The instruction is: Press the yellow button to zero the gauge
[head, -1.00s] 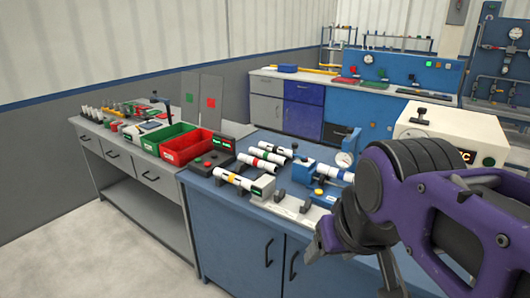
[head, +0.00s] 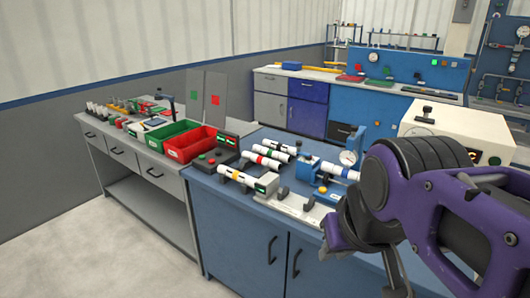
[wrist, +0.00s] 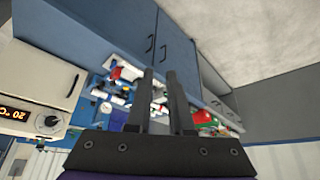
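A round white-faced gauge (head: 348,157) stands on a blue fixture at the right of the near blue bench, just left of my arm. My gripper shows in the wrist view (wrist: 159,74), where the picture is upside down. Its two dark fingers are apart with nothing between them. They point toward the blue bench front and are clear of the gauge. In the head view my purple and black arm covers the bench's right end.
Pipes with coloured bands (head: 245,180) lie in holders on the near bench (head: 235,225). A green bin (head: 172,136) and a red bin (head: 190,147) stand on the grey table at left. A cream oven (head: 455,130) stands behind my arm. Floor at lower left is clear.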

